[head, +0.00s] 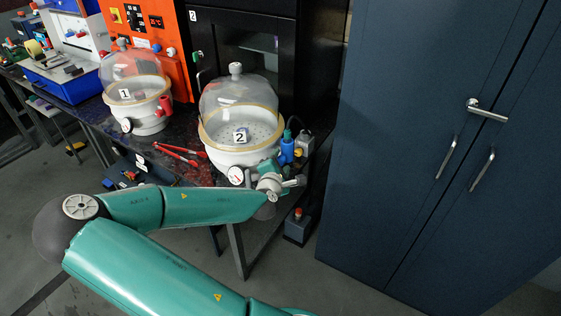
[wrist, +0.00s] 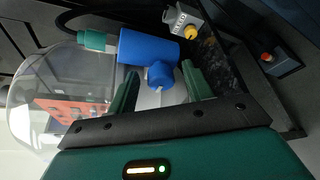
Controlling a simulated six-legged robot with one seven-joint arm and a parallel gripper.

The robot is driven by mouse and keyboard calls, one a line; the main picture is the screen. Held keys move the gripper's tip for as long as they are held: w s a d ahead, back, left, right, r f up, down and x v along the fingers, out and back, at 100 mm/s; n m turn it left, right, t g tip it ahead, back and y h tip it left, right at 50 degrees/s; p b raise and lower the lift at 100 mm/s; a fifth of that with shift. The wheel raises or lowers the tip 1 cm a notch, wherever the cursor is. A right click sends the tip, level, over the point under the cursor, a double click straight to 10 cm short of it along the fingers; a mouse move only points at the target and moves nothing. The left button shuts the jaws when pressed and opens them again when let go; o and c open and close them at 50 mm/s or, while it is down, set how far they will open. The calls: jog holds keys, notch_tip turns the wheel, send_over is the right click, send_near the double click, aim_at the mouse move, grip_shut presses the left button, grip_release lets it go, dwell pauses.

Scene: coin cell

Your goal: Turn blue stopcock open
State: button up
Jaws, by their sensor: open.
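The blue stopcock (head: 287,150) sits on the right side of the glass-domed vessel marked 2 (head: 213,145). In the wrist view the blue stopcock (wrist: 146,48) has a thick blue body, a smaller round blue knob and a teal end piece by the clear dome (wrist: 45,90). My gripper (head: 277,172) is just in front of the stopcock in the head view. In the wrist view my gripper (wrist: 162,82) is open, with its green fingers on either side of the knob. Whether either finger touches the knob I cannot tell.
A second domed vessel marked 1 (head: 147,118) with a red stopcock (head: 165,105) stands to the left. Red tongs (head: 178,155) lie on the dark bench. A small grey device (head: 305,142) is close right of the stopcock. A tall blue cabinet (head: 400,130) stands at right.

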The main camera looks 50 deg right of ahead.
jog(key=shift+w, duration=0.1)
jog(key=c, duration=1)
jog(key=shift+o, duration=0.2)
jog(key=m+t, duration=0.1)
jog(key=m, duration=0.2)
jog(key=shift+f+h, duration=0.2)
jog(key=shift+h, duration=0.2)
jog(key=m+h, duration=0.2)
jog(key=m, duration=0.3)
jog(key=m+h, duration=0.1)
jog(key=m, duration=0.4)
jog(key=m+h, duration=0.2)
jog(key=m, duration=0.3)
jog(key=shift+w+f+g+h, duration=0.2)
jog(key=shift+f+g+h, duration=0.1)
jog(key=shift+f, duration=0.1)
jog(key=shift+m, duration=0.3)
